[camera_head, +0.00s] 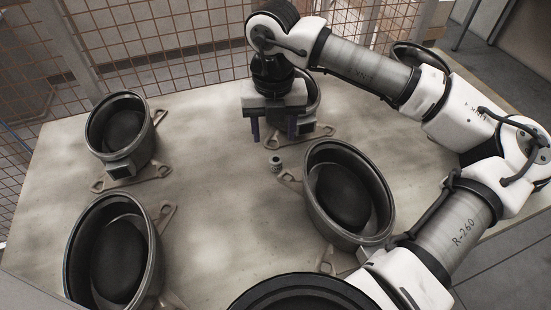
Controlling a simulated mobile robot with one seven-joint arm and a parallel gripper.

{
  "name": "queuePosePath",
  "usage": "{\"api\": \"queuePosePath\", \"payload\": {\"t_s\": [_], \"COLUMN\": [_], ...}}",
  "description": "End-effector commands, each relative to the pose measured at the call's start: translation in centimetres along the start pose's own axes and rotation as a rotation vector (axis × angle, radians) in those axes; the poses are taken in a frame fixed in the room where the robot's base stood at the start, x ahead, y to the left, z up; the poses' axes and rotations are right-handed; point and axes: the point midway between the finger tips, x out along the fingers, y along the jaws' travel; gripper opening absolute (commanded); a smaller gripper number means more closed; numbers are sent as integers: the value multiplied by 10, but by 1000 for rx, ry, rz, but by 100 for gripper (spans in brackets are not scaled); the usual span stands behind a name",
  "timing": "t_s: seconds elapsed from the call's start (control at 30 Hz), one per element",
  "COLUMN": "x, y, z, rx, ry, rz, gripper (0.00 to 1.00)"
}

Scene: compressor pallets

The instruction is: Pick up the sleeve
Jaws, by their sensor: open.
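The sleeve looks to be the small pale grey cylinder (276,163) standing on the pallet top (215,210), near the middle, just left of a compressor's mounting foot. A dark opening shows in its top. My gripper (273,134) points down behind and above it, with its two dark fingers apart and nothing visible between them. The sleeve stands clear of the fingers, nearer the camera. My gripper partly hides a compressor housing at the back.
Open compressor housings stand at back left (122,130), front left (112,255), right of centre (350,192), and behind my gripper (308,98). Another rim shows behind my arm (421,57). Wire mesh fencing (150,30) borders the back. The pallet's centre left is bare.

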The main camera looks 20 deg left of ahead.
Motion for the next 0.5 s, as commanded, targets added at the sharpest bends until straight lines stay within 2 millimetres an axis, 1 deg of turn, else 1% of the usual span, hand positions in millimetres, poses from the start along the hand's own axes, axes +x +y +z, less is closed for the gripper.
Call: {"api": "queuePosePath", "payload": {"t_s": [0.03, 0.1, 0.37, 0.5], "x": [8, 17, 35, 54], "y": [0, 0, -2, -4], "z": [0, 0, -1, -3], "rx": [0, 0, 0, 1], "ry": [2, 1, 2, 2], "rz": [2, 2, 2, 4], "gripper": [52, 52, 52, 52]}}
